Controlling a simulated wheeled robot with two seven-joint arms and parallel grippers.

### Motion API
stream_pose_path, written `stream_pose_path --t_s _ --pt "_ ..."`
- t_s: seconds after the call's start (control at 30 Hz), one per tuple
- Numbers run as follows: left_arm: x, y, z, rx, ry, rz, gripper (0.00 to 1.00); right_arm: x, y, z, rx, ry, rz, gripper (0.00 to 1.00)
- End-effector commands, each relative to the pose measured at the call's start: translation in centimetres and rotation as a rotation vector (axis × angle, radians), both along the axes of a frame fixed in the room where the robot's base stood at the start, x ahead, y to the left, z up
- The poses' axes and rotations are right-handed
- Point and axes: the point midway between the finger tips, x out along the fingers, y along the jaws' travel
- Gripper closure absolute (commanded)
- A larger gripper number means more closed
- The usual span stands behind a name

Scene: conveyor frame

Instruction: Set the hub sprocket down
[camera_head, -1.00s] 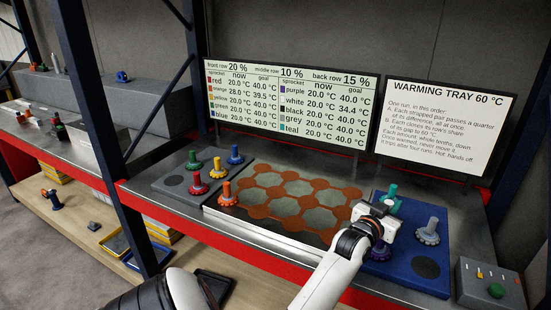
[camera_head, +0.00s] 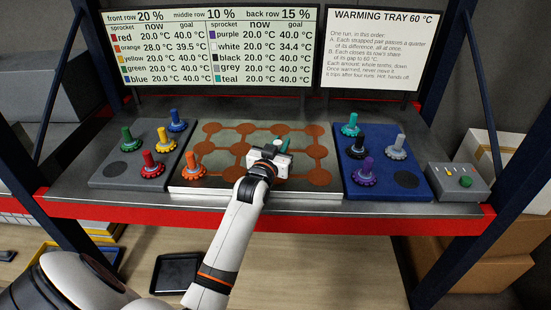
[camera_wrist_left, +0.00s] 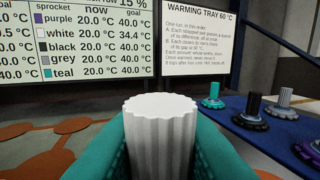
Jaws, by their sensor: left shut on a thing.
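My left gripper (camera_head: 281,147) is shut on a white sprocket, whose ribbed white knob (camera_wrist_left: 158,130) stands upright between the teal fingertips in the left wrist view. In the head view the gripper is over the right-middle part of the warming tray (camera_head: 240,189), which has orange linked pads. The gripper body hides most of the held sprocket there, and I cannot tell whether its base touches the tray. An orange sprocket (camera_head: 193,167) stands at the tray's front left. My right gripper is not in view.
The grey left tray (camera_head: 105,182) holds green, blue, yellow and red sprockets. The blue right tray (camera_head: 385,188) holds teal (camera_head: 350,126), black (camera_head: 357,147), grey (camera_head: 396,147) and purple (camera_head: 365,172) sprockets. A control box (camera_head: 459,181) stands far right. Two sign boards stand behind.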

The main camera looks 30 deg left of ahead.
Motion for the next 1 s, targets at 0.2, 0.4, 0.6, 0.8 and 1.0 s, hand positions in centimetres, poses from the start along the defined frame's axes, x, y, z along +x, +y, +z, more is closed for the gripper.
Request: stream_pose_path --t_s 0.2,0.4,0.6,0.8,1.0 --pt "0.0 0.0 -2.3 0.001 0.0 0.0 1.0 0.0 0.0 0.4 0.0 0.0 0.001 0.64" --pt "0.0 0.0 -4.5 0.001 -0.002 0.0 1.0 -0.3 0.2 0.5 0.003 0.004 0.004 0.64" --pt "0.0 0.0 -4.6 0.002 -0.003 0.0 1.0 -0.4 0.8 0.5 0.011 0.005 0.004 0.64" --pt "0.0 0.0 -5.0 0.001 -0.001 0.0 0.75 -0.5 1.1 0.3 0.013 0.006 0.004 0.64" --pt "0.0 0.0 -5.0 0.001 -0.001 0.0 0.57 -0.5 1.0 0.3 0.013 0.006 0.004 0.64"
